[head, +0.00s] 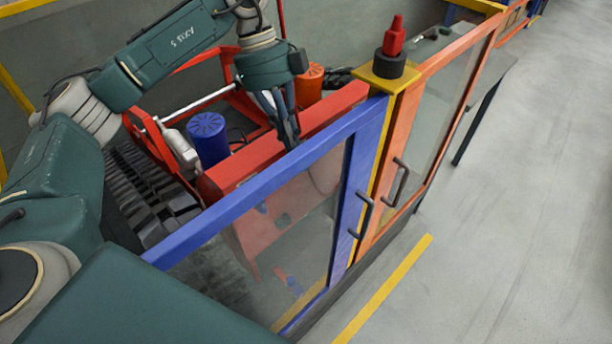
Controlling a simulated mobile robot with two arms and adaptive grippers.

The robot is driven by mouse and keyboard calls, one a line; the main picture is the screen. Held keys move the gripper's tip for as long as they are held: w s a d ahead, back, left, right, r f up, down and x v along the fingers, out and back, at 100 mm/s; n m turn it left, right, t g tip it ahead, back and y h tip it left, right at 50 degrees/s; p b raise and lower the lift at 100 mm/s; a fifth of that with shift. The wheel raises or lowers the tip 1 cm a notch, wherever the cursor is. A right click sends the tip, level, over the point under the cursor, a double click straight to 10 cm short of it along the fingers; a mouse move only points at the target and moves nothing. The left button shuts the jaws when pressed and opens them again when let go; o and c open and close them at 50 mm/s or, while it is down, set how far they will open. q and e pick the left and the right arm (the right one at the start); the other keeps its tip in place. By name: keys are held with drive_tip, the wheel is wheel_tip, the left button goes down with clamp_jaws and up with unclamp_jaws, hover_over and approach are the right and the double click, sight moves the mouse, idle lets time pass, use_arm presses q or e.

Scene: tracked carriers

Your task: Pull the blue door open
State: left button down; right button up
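The blue door (262,187) has a blue frame around a clear pane and runs from lower left to the yellow post. Its free-looking right edge meets the post, and the door looks closed. Its dark bar handle (362,215) is upright near that right edge. My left gripper (291,138) points down just behind the door's top rail, well up and left of the handle. No object shows in its fingers, and their gap is too unclear to tell open from shut. My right gripper is not in view.
An orange door (398,140) with its own handle (398,184) adjoins the post (385,78), which carries a red-topped beacon (393,40). Behind the blue door stand a red tracked machine (225,178) and a blue drum (208,138). Grey floor (500,240) at right is clear.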

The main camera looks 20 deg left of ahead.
use_arm(q)
drive_tip(key=s+d+f+p, duration=0.2)
drive_tip(key=d+f+p, duration=0.2)
drive_tip(key=d+f, duration=0.3)
wheel_tip(320, 180, down, 2)
drive_tip(key=shift+s+d+f, duration=0.1)
drive_tip(key=shift+s+d, duration=0.1)
drive_tip(key=shift+s, duration=0.2)
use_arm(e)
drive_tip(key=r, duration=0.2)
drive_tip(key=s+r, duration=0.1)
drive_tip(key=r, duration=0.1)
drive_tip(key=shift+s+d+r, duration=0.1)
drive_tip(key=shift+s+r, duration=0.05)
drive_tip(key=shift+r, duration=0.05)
